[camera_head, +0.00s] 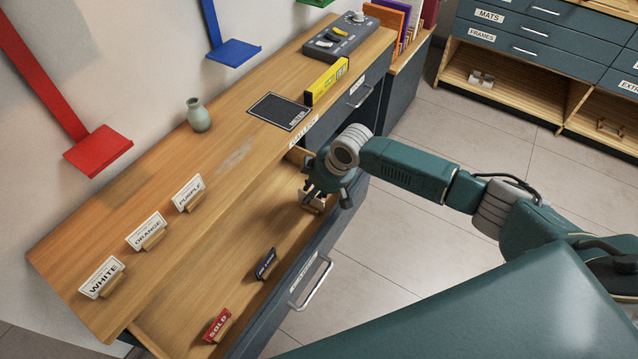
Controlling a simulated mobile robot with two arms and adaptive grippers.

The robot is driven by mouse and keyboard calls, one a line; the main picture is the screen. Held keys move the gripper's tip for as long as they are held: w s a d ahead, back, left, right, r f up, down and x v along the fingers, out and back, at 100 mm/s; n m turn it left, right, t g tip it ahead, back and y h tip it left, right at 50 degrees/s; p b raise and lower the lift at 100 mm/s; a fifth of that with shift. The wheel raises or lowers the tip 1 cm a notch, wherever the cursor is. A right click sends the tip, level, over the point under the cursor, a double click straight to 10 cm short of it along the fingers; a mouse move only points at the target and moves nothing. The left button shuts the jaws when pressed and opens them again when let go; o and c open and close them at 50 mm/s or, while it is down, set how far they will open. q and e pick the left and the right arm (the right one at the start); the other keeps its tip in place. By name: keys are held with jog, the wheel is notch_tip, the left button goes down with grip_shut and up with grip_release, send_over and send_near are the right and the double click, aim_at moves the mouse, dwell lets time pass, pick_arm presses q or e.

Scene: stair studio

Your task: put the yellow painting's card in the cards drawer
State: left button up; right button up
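The counter's drawer (180,322) is pulled open. A red SOLD card (217,325) and a dark blue card (266,263) stand in it. My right gripper (314,196) points down into the drawer's far end. A small pale card in a wooden holder (311,203) is at its fingertips, partly hidden by them; its wording cannot be read. Whether the fingers grip it or stand around it is unclear. White cards reading WHITE (102,277), ORANGE (147,231) and PURPLE (188,193) stand on the counter. No card reading yellow is legible. My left gripper is not in view.
Red (98,151) and blue (234,52) wall ledges overhang. The drawer's middle is free.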

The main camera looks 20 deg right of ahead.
jog(key=v, duration=1)
jog(key=shift+r, duration=0.2)
jog(key=shift+s+f, duration=0.1)
